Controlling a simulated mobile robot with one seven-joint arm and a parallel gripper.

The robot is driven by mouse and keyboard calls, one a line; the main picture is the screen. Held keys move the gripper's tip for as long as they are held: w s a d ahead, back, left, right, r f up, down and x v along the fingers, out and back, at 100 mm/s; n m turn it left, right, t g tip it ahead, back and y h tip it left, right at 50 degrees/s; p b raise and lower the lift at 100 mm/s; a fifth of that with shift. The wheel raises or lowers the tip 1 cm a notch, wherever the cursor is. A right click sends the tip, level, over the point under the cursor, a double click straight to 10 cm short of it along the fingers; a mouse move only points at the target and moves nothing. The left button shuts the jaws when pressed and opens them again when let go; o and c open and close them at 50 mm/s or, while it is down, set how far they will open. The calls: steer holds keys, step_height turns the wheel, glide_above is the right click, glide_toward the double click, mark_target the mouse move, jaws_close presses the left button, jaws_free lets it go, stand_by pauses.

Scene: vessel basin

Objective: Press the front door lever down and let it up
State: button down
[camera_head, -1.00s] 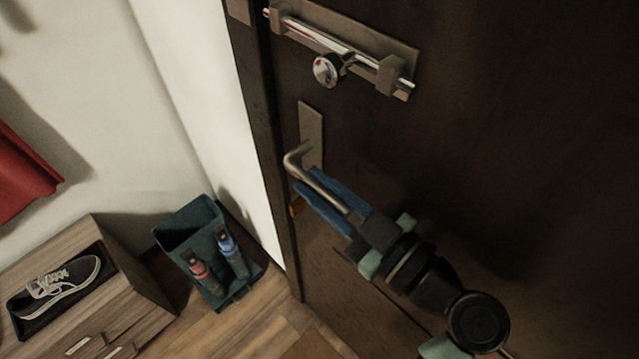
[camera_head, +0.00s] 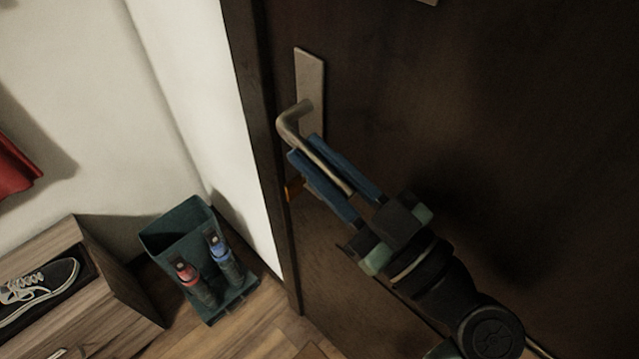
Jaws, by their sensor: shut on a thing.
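The front door lever (camera_head: 291,119) is a dull metal bent handle on a tall metal plate (camera_head: 311,82), fixed near the left edge of the dark door (camera_head: 480,130). Its grip slopes down to the right in the tilted picture. My gripper (camera_head: 304,149) has its two blue fingers on either side of the lever's grip, shut on it. The free end of the lever shows between the fingers, near the gripper's palm. Whether the lever is turned from its rest position I cannot tell for sure.
Wooden floor (camera_head: 251,332) shows between.

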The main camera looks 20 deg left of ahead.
steer(key=f+y+b, duration=0.1)
steer(key=b, duration=0.5)
steer(key=f+t+y+b, duration=0.1)
steer(key=y+b, duration=0.1)
steer(key=b, duration=0.4)
steer(key=shift+w+a+f, duration=0.1)
steer(key=shift+a+f, duration=0.15)
steer(key=shift+a, duration=0.05)
steer(key=shift+b, duration=0.5)
steer(key=shift+a+r+y+b, duration=0.15)
steer(key=shift+y+b, duration=0.25)
steer(key=shift+b, duration=0.25)
steer(key=c, duration=0.8)
jaws_free()
